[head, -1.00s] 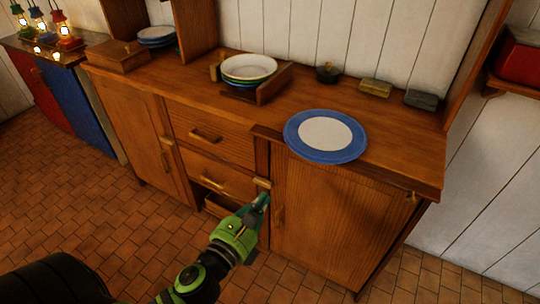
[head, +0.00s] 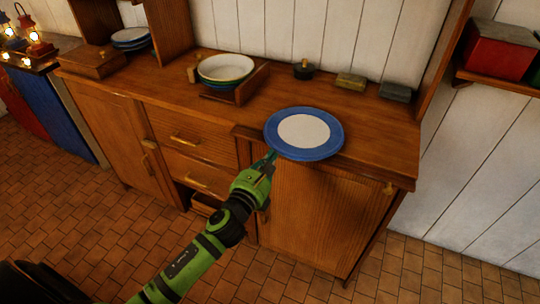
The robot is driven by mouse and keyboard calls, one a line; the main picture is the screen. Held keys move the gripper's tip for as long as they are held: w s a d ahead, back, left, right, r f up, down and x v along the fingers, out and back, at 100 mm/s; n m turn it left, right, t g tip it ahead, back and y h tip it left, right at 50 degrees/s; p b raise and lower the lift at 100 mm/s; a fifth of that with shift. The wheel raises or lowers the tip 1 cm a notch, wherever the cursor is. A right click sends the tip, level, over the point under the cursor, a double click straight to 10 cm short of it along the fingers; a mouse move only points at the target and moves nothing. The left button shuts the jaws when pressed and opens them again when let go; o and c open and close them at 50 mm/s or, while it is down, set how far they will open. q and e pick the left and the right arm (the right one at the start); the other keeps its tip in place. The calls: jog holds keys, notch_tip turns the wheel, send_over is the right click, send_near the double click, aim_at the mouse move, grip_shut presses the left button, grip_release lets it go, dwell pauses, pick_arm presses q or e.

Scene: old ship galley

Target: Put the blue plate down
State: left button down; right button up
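The blue plate (head: 283,146) with a white centre lies flat on the wooden counter (head: 375,150), its near rim reaching out past the front edge. My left gripper (head: 269,159) is at the plate's near left rim, in front of the cabinet. Its fingertips are small and partly hidden by the gripper's body and the rim. I cannot tell whether they touch the plate or how far apart they are. My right gripper is not in view.
A wooden rack (head: 254,86) holds several stacked bowls or plates (head: 226,67). More plates (head: 131,38) stand in the left cubby. A dark pot (head: 303,71), a yellowish block (head: 351,81) and a grey block (head: 396,92) stand along the back. The counter right of the plate is clear.

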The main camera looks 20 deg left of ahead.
aim_at(279, 142)
pick_arm(q)
jog(key=shift+w, duration=0.3)
jog(key=w, duration=0.6)
jog(key=shift+d, duration=0.15)
jog(key=shift+s, duration=0.1)
